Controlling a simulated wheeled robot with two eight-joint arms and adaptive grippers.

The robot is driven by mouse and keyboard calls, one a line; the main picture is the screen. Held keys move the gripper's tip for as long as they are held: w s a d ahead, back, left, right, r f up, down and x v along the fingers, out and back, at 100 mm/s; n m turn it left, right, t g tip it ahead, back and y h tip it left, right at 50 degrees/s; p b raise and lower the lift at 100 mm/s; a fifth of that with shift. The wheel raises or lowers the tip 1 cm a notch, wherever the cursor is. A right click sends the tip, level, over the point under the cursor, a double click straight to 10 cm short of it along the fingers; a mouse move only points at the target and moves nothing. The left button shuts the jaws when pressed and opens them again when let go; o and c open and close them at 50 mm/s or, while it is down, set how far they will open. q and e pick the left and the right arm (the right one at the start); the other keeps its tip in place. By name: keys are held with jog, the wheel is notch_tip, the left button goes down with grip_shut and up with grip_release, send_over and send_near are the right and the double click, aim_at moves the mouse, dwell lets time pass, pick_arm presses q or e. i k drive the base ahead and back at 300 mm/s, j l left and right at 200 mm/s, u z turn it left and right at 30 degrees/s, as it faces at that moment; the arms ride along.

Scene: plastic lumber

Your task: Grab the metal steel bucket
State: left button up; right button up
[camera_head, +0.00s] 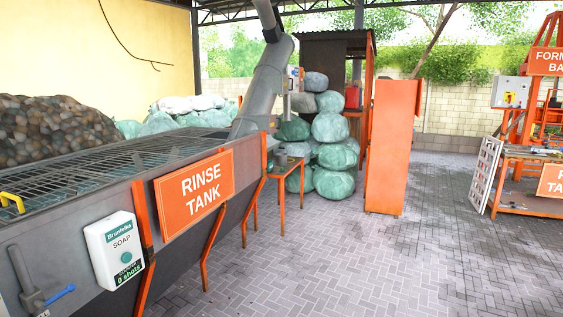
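A small grey object (281,159), which looks like the metal steel bucket, stands on a small orange-legged table (293,167) just past the far end of the rinse tank. It is small in the head view, so its handle and exact shape cannot be made out. Neither of my grippers is in view.
The long rinse tank (95,218) with a grate top fills the left, with a soap dispenser (114,250) on its side. Green sacks (333,155) are piled behind the small table. An orange cabinet (391,146) stands right of them. The paved floor (345,255) ahead is clear.

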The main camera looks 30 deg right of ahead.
aim_at(282, 157)
jog(key=i+l+z, duration=0.6)
jog(key=i+l, duration=0.25)
jog(key=i+l+z, duration=0.3)
jog(key=i, duration=0.2)
jog(key=i+l+z, duration=0.1)
jog(key=i+z, duration=0.2)
jog(key=i, duration=0.2)
jog(key=i+z, duration=0.3)
jog(key=i, duration=2.1)
jog(key=i+u, duration=0.1)
jog(key=i, duration=0.85)
jog(key=i+l, duration=0.15)
jog(key=i, duration=0.8)
jog(key=i+l+u, duration=0.1)
jog(key=i, duration=0.85)
jog(key=i+u, duration=0.3)
jog(key=i, duration=0.25)
jog(key=i+l+u, duration=0.25)
jog(key=i, duration=0.25)
jog(key=i+l+u, duration=0.3)
jog(key=i, duration=0.25)
jog(key=j, duration=0.1)
